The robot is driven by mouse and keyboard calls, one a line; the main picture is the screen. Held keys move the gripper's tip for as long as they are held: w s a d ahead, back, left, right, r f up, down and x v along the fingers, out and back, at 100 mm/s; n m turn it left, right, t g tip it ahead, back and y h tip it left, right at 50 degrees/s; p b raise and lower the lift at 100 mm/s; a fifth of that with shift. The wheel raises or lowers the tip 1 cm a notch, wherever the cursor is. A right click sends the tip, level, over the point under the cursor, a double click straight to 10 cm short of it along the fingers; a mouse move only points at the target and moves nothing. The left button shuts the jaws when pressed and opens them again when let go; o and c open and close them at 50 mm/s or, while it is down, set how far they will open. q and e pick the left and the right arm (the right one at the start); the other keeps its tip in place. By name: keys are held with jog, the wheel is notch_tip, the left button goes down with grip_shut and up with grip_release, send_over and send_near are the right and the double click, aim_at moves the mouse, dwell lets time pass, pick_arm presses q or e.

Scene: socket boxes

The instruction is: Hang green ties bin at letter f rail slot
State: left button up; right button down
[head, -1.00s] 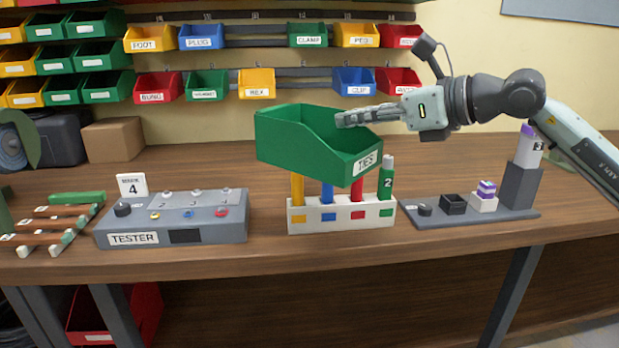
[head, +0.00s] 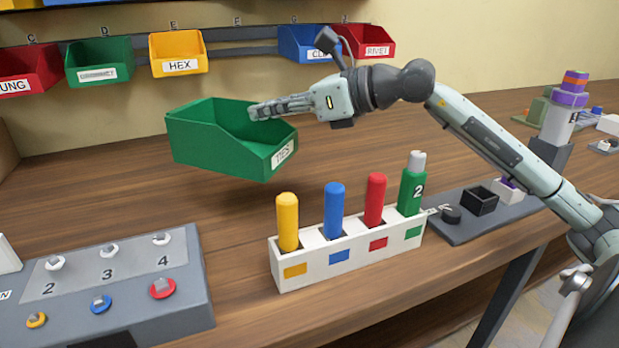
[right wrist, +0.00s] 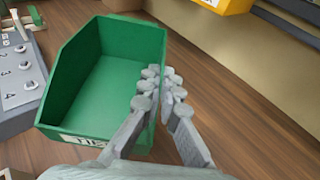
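The green ties bin (head: 215,140) is in the air above the workbench, with its TIES label facing front right. My right gripper (head: 268,110) reaches in from the right and is shut on the bin's right wall. In the right wrist view the bin (right wrist: 105,75) is empty, and the fingers (right wrist: 158,88) lie on both sides of that wall. The lettered rail (head: 240,50) runs along the back wall. Its slot below the letter that looks like F is bare, between the yellow HEX bin (head: 180,55) and the blue bin (head: 300,43). My left gripper is not in view.
A white holder (head: 340,262) with several coloured cylinders stands in front of the bin. The grey tester (head: 190,290) is at the front left. A dark tray (head: 470,228) with small blocks is at right. The bench behind the bin is clear.

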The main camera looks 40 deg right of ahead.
jog(key=s+d+f, duration=0.1)
jog(key=d+f, duration=0.2)
jog(key=s+d+f, duration=0.2)
jog(key=f, duration=0.1)
jog(key=s+d+f, duration=0.2)
jog(key=d+f, duration=0.1)
jog(key=shift+s+d+f, duration=0.15)
jog(key=shift+s+d, duration=0.1)
jog(key=shift+d, duration=0.05)
jog(key=shift+f, duration=0.4)
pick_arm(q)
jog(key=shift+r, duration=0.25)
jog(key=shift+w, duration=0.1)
pick_arm(e)
jog(key=shift+f, duration=0.1)
